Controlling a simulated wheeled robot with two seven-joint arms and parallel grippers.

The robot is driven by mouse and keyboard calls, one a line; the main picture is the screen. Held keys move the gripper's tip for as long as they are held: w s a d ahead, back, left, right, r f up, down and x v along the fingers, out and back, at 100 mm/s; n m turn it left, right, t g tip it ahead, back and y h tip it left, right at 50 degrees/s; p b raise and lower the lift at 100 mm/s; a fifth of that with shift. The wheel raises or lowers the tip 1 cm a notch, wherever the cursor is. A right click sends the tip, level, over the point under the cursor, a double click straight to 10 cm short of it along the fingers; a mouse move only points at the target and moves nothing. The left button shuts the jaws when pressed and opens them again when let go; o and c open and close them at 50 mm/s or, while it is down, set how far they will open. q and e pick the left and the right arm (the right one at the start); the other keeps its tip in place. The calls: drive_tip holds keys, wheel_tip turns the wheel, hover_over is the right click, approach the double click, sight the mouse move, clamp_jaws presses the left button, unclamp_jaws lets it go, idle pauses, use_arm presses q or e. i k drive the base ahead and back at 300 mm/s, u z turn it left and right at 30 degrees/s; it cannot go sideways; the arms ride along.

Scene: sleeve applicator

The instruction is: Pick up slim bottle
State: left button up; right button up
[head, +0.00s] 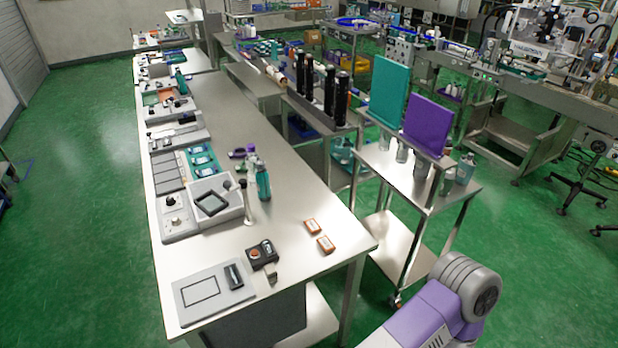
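A slim teal bottle (263,184) stands upright on the long steel table, right of a grey device with a dark square screen. A thin pale upright piece (248,208) stands close beside it on the left. Several silvery bottles, one of them at the right end (465,168), stand on the steel cart to the right, partly hidden by its upper rail. I cannot tell for certain which of these is the slim bottle. One purple and grey link of my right arm shows at the bottom right. Neither gripper is in view.
The long steel table (305,190) holds grey devices along its left side and two small orange boxes (312,226) near its right edge. Teal and purple panels (388,90) stand on the cart. Green floor is open left of the table.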

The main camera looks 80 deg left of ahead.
sight(263, 180)
drive_tip(key=i, duration=1.7)
drive_tip(key=u, duration=4.55)
drive_tip(key=i, duration=0.6)
drive_tip(key=u, duration=0.05)
